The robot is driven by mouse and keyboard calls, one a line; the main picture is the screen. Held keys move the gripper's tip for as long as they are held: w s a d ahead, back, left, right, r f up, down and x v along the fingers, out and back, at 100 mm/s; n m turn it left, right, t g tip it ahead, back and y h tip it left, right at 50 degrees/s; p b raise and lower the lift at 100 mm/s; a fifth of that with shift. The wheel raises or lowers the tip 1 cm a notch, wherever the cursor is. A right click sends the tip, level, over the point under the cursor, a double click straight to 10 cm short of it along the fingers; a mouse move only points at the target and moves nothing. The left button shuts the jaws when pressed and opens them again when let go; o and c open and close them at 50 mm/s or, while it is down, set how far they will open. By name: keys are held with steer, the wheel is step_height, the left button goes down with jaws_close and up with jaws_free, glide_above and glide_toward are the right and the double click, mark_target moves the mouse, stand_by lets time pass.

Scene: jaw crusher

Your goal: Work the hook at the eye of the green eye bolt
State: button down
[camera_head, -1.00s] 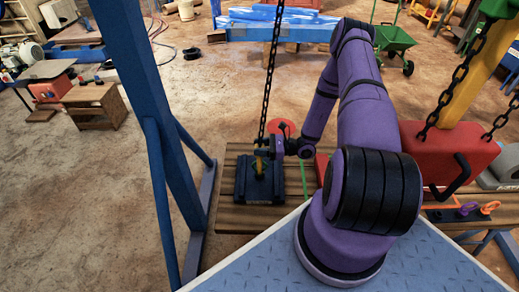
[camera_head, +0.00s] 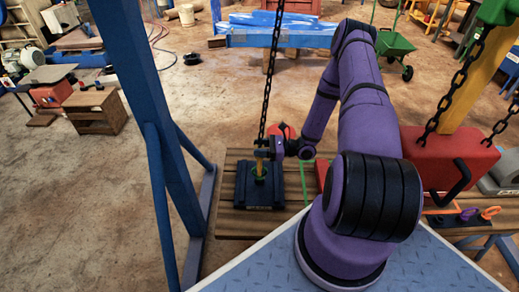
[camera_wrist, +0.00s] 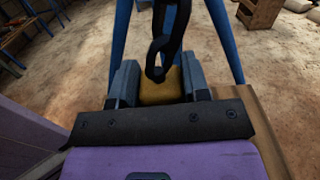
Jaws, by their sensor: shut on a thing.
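My gripper (camera_head: 264,153) is shut on the yellow hook (camera_head: 262,154), which hangs from a dark chain (camera_head: 269,80). In the wrist view, my two grey fingers (camera_wrist: 160,86) grip the yellow body of the hook (camera_wrist: 161,88) from both sides, and the chain (camera_wrist: 164,45) rises from it. The green eye bolt (camera_head: 259,173) stands on a dark blue block (camera_head: 259,193), just below the hook. I cannot tell whether the hook's tip is in the eye or only beside it. The eye bolt is hidden in the wrist view.
The block stands on a slatted wooden table (camera_head: 232,216). A blue post (camera_head: 135,80) rises to the left. A red block with a black hook (camera_head: 440,160) hangs on chains at the right. Purple and orange eye bolts (camera_head: 468,214) stand near the right. Floor at left is open.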

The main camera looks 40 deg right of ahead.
steer(key=c, duration=0.5)
jaws_free()
steer(key=shift+w+r, duration=0.1)
steer(key=shift+d, duration=0.1)
steer(key=v, duration=1)
steer(key=shift+s+d, duration=0.25)
steer(key=shift+s, duration=0.05)
